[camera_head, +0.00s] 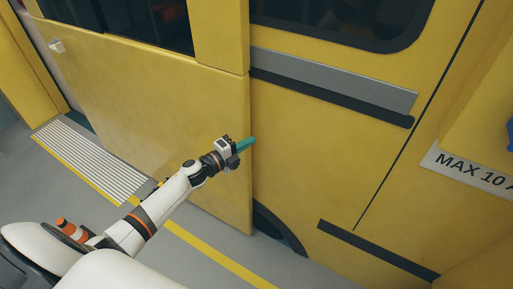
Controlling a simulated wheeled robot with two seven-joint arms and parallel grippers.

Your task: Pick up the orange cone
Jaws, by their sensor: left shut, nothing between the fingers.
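No orange cone can be made out for sure in the head view. My left gripper (246,144) has teal fingers and is shut and empty. Its fingertips are at the free edge of the yellow sliding door (160,110) of a yellow van; I cannot tell whether they touch it. My left arm comes in from the lower left. My right gripper is not in view.
The van's side (330,170) fills the right, with dark trim strips and a wheel arch (278,228) below. A ribbed step plate (90,160) lies at the left. A yellow line (220,255) crosses the grey floor. A "MAX 10" sign (470,168) is at right.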

